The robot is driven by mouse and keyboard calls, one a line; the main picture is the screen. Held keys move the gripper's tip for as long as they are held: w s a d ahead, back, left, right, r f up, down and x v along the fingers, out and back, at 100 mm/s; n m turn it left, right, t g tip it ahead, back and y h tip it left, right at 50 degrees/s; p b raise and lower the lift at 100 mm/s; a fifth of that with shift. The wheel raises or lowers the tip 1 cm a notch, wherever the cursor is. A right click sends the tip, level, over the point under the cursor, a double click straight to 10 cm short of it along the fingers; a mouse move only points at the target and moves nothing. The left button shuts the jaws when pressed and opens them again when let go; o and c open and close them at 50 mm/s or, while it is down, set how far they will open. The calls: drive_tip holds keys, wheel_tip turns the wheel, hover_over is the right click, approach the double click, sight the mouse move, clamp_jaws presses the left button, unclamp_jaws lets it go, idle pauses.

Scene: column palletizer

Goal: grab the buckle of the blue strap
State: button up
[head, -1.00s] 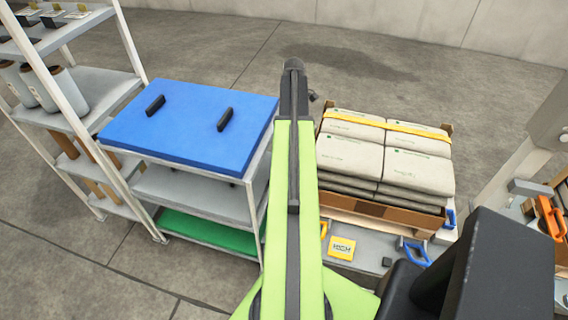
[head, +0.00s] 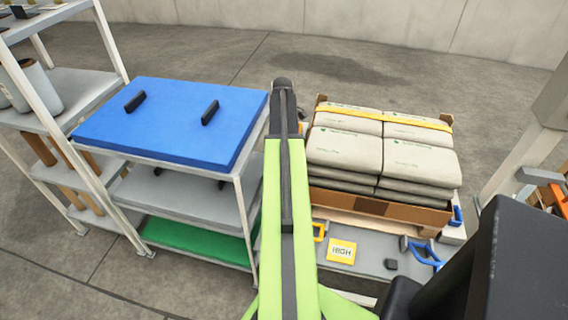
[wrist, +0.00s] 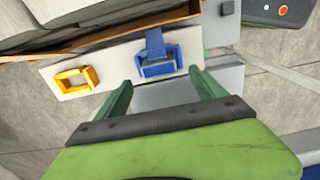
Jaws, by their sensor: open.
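In the wrist view a blue buckle (wrist: 157,68) with a short blue strap end (wrist: 155,42) above it sits on a pale panel (wrist: 108,70) below the edge of a cardboard tray. My gripper (wrist: 162,78) is open, its two green fingers spread to the left and right of the buckle, lower in the picture. Nothing is between the fingers, and I see no contact. In the head view my arm hides the gripper. A blue piece (head: 457,216) shows there on the right side of the loaded pallet; I cannot tell if it is the same buckle.
A yellow buckle (wrist: 75,80) sits left of the blue one. The cardboard tray (head: 380,208) holds stacked sacks under a yellow strap (head: 390,116). A yellow HIGH sign (head: 342,250) and a blue handle (head: 425,255) are in front. A blue-topped rack (head: 170,120) stands left.

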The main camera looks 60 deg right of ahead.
drive_tip(key=f+b, duration=0.5)
drive_tip(key=shift+s+d+f, duration=0.15)
drive_tip(key=shift+s, duration=0.2)
drive_tip(key=c, duration=1.5)
drive_tip(key=shift+r, duration=0.2)
wheel_tip(320, 180, up, 10)
drive_tip(key=p, duration=1)
drive_tip(key=shift+r, duration=0.15)
